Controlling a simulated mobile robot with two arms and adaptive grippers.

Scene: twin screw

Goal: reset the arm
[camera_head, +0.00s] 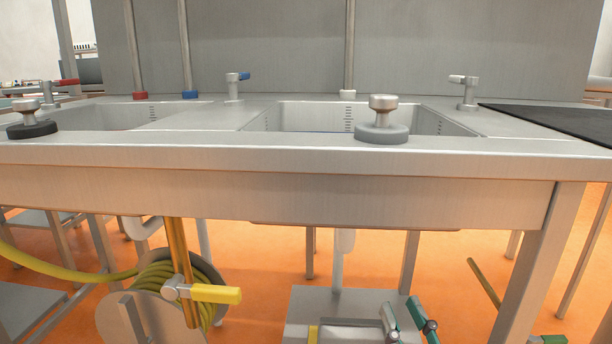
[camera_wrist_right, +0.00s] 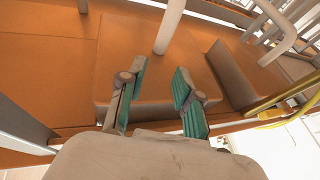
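My right gripper (camera_head: 408,326) shows at the bottom of the head view, below the sink counter, with teal finger pads. In the right wrist view the right gripper (camera_wrist_right: 158,92) is open, its two fingers well apart and nothing between the pads. A pale pipe (camera_wrist_right: 169,25) stands beyond the fingertips in that view. I cannot make out my left gripper in either view.
A steel sink counter (camera_head: 280,190) spans the head view. A hose reel with a yellow hose (camera_head: 160,282) and a yellow-handled valve (camera_head: 215,293) are at lower left. A counter leg (camera_head: 535,265) stands at right. Orange floor (camera_head: 270,265) shows below.

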